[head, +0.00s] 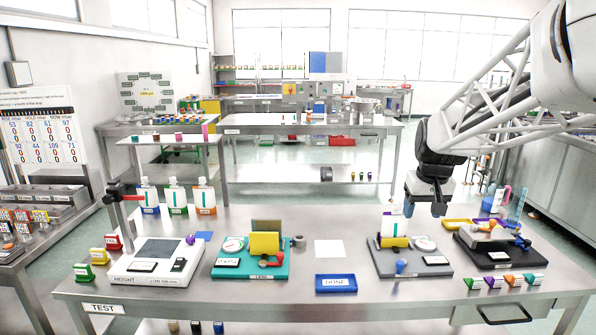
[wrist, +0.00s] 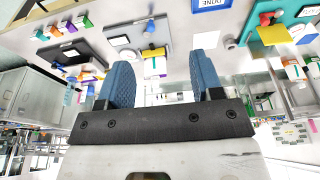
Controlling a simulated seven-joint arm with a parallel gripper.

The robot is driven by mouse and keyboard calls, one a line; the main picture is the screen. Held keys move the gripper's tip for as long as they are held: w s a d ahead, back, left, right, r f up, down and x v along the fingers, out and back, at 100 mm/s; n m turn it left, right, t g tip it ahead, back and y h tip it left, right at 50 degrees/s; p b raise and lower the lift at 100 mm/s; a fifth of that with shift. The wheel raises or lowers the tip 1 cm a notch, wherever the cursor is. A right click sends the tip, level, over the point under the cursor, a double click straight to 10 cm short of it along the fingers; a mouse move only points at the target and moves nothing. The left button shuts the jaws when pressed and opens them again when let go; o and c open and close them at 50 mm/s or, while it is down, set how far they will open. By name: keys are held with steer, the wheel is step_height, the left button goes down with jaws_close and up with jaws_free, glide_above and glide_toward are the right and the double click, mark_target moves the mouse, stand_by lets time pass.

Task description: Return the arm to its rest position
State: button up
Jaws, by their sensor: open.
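My gripper (head: 424,206) hangs above the right part of the test table (head: 210,300), over the back of the grey station. In the wrist view its two blue fingers stand apart with nothing between them (wrist: 160,68), so it is open and empty. My arm comes in from the upper right of the head view. The fingers look clear of the table, though in the head view they overlap the white card behind the grey station.
The grey station (head: 385,263) and black station (head: 480,256) stand below and to the right. A teal station (head: 225,270), a height gauge (head: 140,275) and a blue DONE tray (head: 336,283) share the table. A yellow tray (head: 458,224) and bottles stand at the back.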

mark_target(400, 204)
steer(key=s+a+f, duration=0.2)
steer(key=s+a, duration=0.1)
steer(key=s, duration=0.7)
steer(key=s+a+f, duration=0.2)
steer(key=s+a, duration=0.2)
steer(key=s, duration=0.7)
steer(key=s+a+f, duration=0.3)
steer(key=s, duration=0.7)
steer(key=shift+s+a, duration=0.35)
